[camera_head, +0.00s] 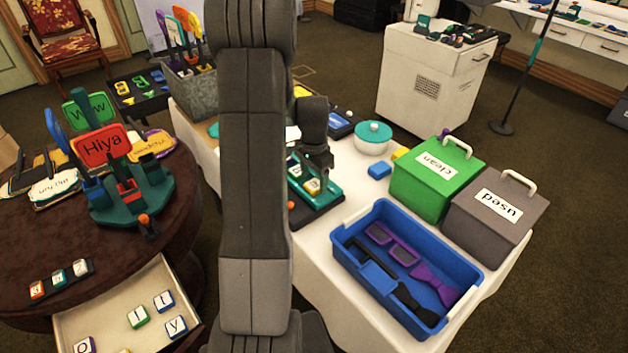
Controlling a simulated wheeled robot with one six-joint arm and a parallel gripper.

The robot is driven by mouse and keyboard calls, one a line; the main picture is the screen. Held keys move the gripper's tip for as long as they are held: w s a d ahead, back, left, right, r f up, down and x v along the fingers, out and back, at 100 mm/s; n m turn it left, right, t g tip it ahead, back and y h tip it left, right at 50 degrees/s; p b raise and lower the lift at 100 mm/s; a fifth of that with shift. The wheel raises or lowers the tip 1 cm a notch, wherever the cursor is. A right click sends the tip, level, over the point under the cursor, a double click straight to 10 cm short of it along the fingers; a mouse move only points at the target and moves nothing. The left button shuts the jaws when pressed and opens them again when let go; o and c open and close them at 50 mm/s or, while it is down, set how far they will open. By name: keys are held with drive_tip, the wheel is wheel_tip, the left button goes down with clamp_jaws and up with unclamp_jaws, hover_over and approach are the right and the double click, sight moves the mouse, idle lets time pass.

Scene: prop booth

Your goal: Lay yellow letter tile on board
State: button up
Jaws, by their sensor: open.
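My gripper (318,172) hangs at the end of my arm over a teal and black board (328,193) on the white table. It is open; its fingertips are small and partly dark against the board. A white-faced tile with what looks like a yellow edge (312,187) is on the board just below the gripper. Another pale tile is beside it, partly hidden by my arm. I cannot tell whether the gripper touches either tile. My upright arm hides the board's left side.
A blue bin (352,222) with masks and props, a green "clean" box (432,185) and a grey "used" box (490,218) stand right of the board. A teal-lidded pot (373,140) is behind. An open drawer (110,310) with letter tiles juts out below the round table (60,235).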

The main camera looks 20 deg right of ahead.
sight(314, 185)
wheel_tip(314, 185, up, 11)
drive_tip(key=shift+f, duration=0.15)
idle(1.5)
